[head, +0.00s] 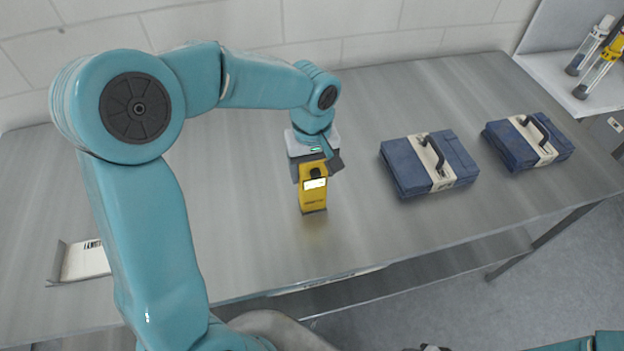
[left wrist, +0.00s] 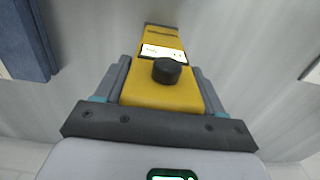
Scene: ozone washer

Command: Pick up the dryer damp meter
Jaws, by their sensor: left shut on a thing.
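The dryer damp meter (head: 313,195) is a yellow handheld box with a lit white display and a black knob. In the head view it is at the middle of the metal table, below my left gripper (head: 316,172). My left gripper is shut on the meter. In the left wrist view the meter (left wrist: 165,95) lies between the two grey fingers (left wrist: 160,88), with its display and knob facing the camera. I cannot tell whether its lower end touches the table. My right gripper is not in view.
Two blue cases with white bands and handles, a nearer one (head: 408,172) and a farther one (head: 503,148), stand right of the meter on the metal table (head: 380,235). A white tray (head: 84,260) lies at the left. Clear tubes (head: 597,68) are at the upper right.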

